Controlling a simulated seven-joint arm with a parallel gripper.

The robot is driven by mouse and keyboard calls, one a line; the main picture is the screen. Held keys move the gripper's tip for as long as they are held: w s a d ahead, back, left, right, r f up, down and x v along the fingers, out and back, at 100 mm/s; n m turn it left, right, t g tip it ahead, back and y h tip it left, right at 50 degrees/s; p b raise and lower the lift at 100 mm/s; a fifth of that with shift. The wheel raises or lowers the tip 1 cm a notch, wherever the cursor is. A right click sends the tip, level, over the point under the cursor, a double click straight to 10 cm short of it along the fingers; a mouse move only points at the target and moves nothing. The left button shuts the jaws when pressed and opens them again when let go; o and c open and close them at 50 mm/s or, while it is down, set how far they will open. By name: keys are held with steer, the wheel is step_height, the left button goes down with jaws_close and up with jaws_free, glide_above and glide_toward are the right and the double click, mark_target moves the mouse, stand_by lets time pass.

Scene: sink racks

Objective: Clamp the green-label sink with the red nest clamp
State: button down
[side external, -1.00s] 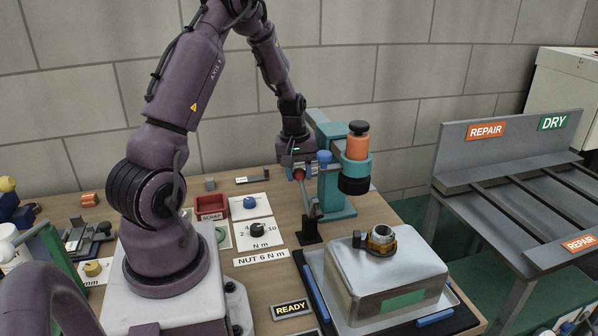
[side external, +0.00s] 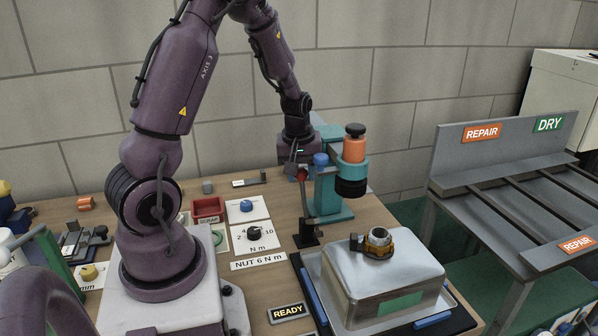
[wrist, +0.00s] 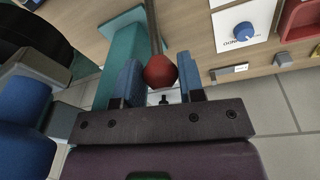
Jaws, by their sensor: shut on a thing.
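The sink (side external: 350,287) is an upturned metal basin with a green label (side external: 400,302) on its front side. It rests on a tray at the front right. A brass and dark ring (side external: 378,241) sits on its top. The red clamp knob (wrist: 160,72) is a ball at the end of a thin lever (wrist: 153,22), beside the teal stand. My gripper (wrist: 161,84) is shut on this knob, with a blue finger on each side. In the side view my gripper (side external: 301,171) is behind and left of the sink, and the lever is partly hidden.
A teal press stand (side external: 330,192) with an orange cylinder (side external: 354,150) rises right of my gripper. A red scrap bin (side external: 207,208) and a dial panel (side external: 253,235) lie to the left. A grey rack (side external: 480,195) stands at the right.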

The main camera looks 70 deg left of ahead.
steer(key=shift+w+d, duration=0.1)
steer(key=shift+d, duration=0.55)
steer(key=shift+f, duration=0.1)
steer(key=c, duration=0.8)
jaws_free()
steer(key=shift+o, duration=0.2)
steer(key=shift+a, duration=0.1)
steer(key=shift+r, duration=0.45)
step_height(320, 180, up, 12)
steer(key=s+d, duration=0.1)
steer(key=shift+d, duration=0.15)
steer(key=shift+s, duration=0.1)
